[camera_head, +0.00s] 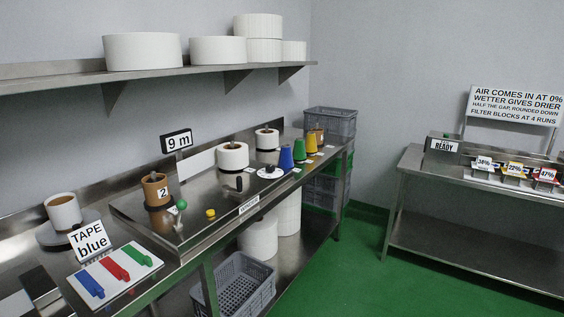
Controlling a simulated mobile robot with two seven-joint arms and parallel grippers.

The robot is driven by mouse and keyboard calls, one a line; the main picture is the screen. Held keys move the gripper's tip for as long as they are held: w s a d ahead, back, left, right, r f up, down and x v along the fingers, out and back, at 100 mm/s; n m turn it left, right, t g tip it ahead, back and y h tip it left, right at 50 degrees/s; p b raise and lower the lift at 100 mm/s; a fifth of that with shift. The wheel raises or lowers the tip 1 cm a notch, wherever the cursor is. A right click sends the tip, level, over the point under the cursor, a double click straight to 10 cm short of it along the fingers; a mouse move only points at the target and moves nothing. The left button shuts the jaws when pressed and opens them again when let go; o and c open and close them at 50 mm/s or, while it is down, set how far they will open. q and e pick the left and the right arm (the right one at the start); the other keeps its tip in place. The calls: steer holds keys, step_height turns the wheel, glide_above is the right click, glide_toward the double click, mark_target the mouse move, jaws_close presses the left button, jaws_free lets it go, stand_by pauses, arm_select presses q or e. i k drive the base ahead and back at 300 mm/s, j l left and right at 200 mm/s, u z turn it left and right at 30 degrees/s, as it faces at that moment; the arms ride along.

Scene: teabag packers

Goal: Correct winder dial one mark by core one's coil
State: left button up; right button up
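A small dial (269,172), white with a dark knob, lies on the steel winder bench (200,240) near its front edge; its marks are too small to read. A brown core (151,189) on the left of the bench has a tag reading 2. A smaller white coil (267,141) stands further back. I cannot read a number 1 on any core. A sign (177,141) behind the bench reads 9 m. Neither of my grippers shows.
A TAPE blue sign (90,240) stands behind a board (75,275) with blue, red and green pieces. Blue, green and yellow cones (286,160) stand right of the dial. Grey crates (330,122) stack beyond. A right-hand table (425,163) holds percentage tags. Green floor between is clear.

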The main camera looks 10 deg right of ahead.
mark_target(269, 168)
steer(key=i+l+z, duration=0.25)
steer(key=i, duration=0.25)
steer(key=i+l+z, duration=0.25)
steer(key=i, duration=0.3)
steer(key=i+l+z, duration=0.25)
steer(key=i, duration=0.3)
